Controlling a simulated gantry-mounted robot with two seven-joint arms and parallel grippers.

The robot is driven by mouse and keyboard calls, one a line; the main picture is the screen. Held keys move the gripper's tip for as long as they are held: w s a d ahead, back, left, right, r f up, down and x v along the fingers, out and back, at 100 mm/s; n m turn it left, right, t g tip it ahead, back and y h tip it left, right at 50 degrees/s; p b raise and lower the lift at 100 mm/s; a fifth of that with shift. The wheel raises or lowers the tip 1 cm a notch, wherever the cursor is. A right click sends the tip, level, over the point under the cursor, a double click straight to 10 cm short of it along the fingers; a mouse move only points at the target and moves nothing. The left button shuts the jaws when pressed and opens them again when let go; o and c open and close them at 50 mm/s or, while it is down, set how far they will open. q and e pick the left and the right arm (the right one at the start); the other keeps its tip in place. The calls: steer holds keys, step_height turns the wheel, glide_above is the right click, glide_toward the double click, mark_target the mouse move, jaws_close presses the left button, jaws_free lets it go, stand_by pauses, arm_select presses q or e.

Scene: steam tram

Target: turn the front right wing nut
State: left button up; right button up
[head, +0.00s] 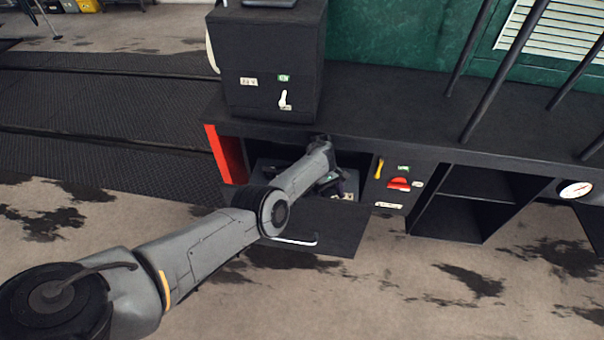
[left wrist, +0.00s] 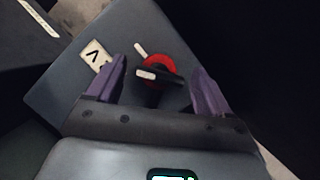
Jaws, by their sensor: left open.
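In the left wrist view a black wing nut (left wrist: 148,74) with a white mark sits on a red round base (left wrist: 161,65). It is on the grey top of a box (left wrist: 62,78), beside a white label with a black arrow mark (left wrist: 94,54). My left gripper (left wrist: 158,69) is open, with its purple fingers on either side of the wing nut and apart from it. In the head view my left gripper (head: 331,184) reaches into the open compartment, and my arm hides most of the box. Whether this is the front right wing nut cannot be told. My right gripper is not in view.
A lowered black panel (head: 335,230) with a pale handle lies in front of the compartment. A red panel (head: 226,153) bounds its left side. To the right are a yellow lever (head: 379,168) and a red handle (head: 398,184). A black cabinet (head: 262,70) stands above.

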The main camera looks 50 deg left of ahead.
arm_select(q)
steer(key=shift+r+n+t+p, duration=0.2)
steer(key=shift+n+t+p, duration=0.1)
steer(key=shift+n, duration=0.4)
steer(key=n, duration=0.1)
steer(key=n+t, duration=0.1)
steer(key=shift+s+d+f+n+p, duration=0.1)
steer(key=shift+f+n+p, duration=0.05)
steer(key=shift+n+p, duration=0.15)
steer(key=shift+f+n, duration=0.15)
steer(key=shift+n, duration=0.45)
steer(key=n+t+b, duration=0.1)
steer(key=n, duration=0.1)
steer(key=shift+f+n+t, duration=0.15)
steer(key=shift+n+t, duration=0.15)
steer(key=s+a+r+m+y+p, duration=0.2)
steer(key=s+a+r+p, duration=0.15)
steer(key=r+p, duration=0.4)
steer(key=s+a+r+m+y+p, duration=0.1)
steer(key=s+a+r+m+p, duration=0.2)
steer(key=r+p, duration=0.45)
steer(key=s+d+r+m+y+p, duration=0.2)
steer(key=s+d+r+m+p, duration=0.3)
steer(key=s+r+m+p, duration=0.3)
steer(key=shift+s+d+r+y+p, duration=0.3)
steer(key=shift+s+r+p, duration=0.65)
steer(key=shift+r, duration=1.25)
steer(key=shift+a, duration=0.1)
